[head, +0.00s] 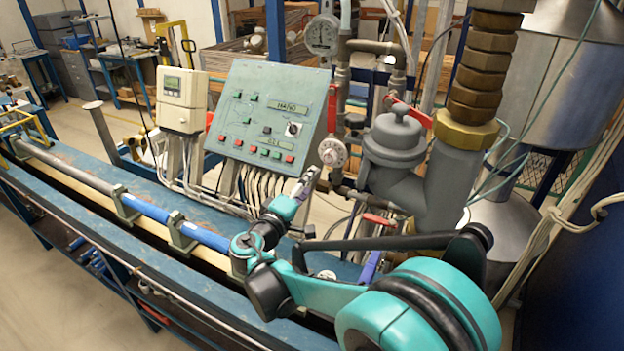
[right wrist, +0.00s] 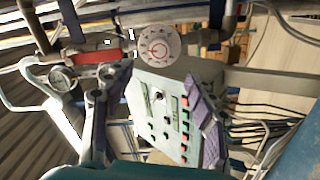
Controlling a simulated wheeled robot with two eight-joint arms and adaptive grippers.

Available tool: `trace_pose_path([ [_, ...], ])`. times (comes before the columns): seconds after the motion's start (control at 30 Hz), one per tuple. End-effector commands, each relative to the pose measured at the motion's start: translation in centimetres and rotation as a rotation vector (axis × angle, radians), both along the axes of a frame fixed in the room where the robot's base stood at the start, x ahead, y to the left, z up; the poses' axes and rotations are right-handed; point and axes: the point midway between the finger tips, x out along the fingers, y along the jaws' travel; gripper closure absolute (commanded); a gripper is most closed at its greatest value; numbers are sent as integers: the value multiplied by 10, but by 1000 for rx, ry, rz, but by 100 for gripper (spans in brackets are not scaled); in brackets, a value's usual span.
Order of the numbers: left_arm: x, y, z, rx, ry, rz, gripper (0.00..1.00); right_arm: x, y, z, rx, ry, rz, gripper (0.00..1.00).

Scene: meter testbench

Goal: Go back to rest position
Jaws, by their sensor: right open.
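My right arm reaches in from the lower right of the head view. My right gripper (head: 308,180) is in front of the lower right corner of the green control panel (head: 268,112), near a white round dial (head: 333,152). In the right wrist view, the fingers of the gripper (right wrist: 152,84) are spread apart with nothing held between them. The control panel (right wrist: 165,112) appears sideways behind and between the fingers, and the dial (right wrist: 158,46) is just above them. I cannot tell whether a finger touches anything. My left gripper is not in view.
A blue bench (head: 75,165) carries a long pipe (head: 150,208). Grey and brass piping (head: 455,160) and a gauge (head: 322,35) crowd the right. Floor (head: 50,290) is clear at lower left.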

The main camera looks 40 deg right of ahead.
Motion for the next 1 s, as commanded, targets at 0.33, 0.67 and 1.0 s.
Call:
trace_pose_path([
  [0.33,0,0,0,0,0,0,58,0,0,0,0,0,0,44],
  [0.67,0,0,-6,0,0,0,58,-15,2,-21,111,24,13,44],
  [1.0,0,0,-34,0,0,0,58,-99,72,-135,739,116,133,44],
])
